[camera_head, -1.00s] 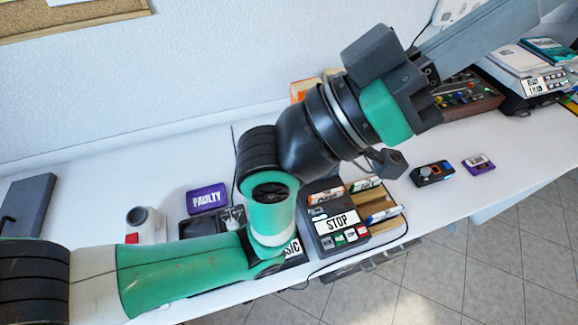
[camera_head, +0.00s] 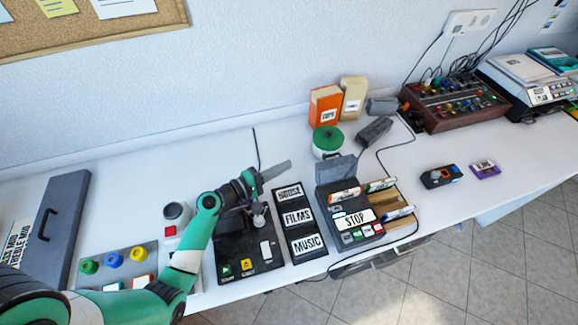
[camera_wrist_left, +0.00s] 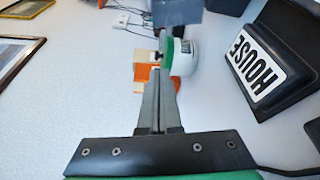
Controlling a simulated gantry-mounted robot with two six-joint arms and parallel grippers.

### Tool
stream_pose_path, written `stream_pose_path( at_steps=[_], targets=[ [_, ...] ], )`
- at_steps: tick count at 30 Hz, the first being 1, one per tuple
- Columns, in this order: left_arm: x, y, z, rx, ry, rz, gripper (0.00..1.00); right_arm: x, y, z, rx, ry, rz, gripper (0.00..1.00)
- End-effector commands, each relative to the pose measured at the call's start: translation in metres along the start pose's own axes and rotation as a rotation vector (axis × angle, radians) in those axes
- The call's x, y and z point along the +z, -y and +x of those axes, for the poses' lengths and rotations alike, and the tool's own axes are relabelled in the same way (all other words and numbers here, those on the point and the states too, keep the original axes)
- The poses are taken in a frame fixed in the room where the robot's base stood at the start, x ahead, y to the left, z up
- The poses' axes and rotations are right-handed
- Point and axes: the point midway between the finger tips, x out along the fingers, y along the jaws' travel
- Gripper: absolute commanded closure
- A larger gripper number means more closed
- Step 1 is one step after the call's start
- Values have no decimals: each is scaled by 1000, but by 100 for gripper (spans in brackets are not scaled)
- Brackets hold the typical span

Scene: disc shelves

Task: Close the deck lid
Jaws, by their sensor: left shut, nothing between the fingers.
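The grey STOP deck (camera_head: 322,203) stands right of centre. A dark grey panel (camera_head: 336,168), apparently its raised lid, stands up at its back edge. A black player (camera_head: 228,262) with green and yellow buttons is left of it; my arm hides its upper part, so I cannot tell whether it has a lid. My left gripper (camera_head: 288,163) is shut and empty, above the back of the black player and left of the panel. In the left wrist view its fingers (camera_wrist_left: 163,85) lie together. My right gripper is not in view.
A black label rack (camera_head: 292,250) with FILMS and MUSIC stands between player and deck. A green-lidded white pot (camera_head: 327,143) and an orange box (camera_head: 325,107) are behind. Cassettes (camera_head: 382,185) lie beside the deck. The back left table is clear.

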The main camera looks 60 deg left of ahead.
Motion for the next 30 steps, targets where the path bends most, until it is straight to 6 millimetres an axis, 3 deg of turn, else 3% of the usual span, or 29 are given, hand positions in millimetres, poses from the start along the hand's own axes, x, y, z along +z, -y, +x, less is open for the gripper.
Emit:
stream_pose_path(
  at_steps=[11, 18, 30],
  targets=[
    [1, 2, 82, 2, 4, 4, 100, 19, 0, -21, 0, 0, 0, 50],
    [34, -2, 71, 0, 3, 3, 100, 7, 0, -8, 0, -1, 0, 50],
    [39, -1, 68, 1, 1, 2, 100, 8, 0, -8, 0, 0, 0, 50]
  ],
)
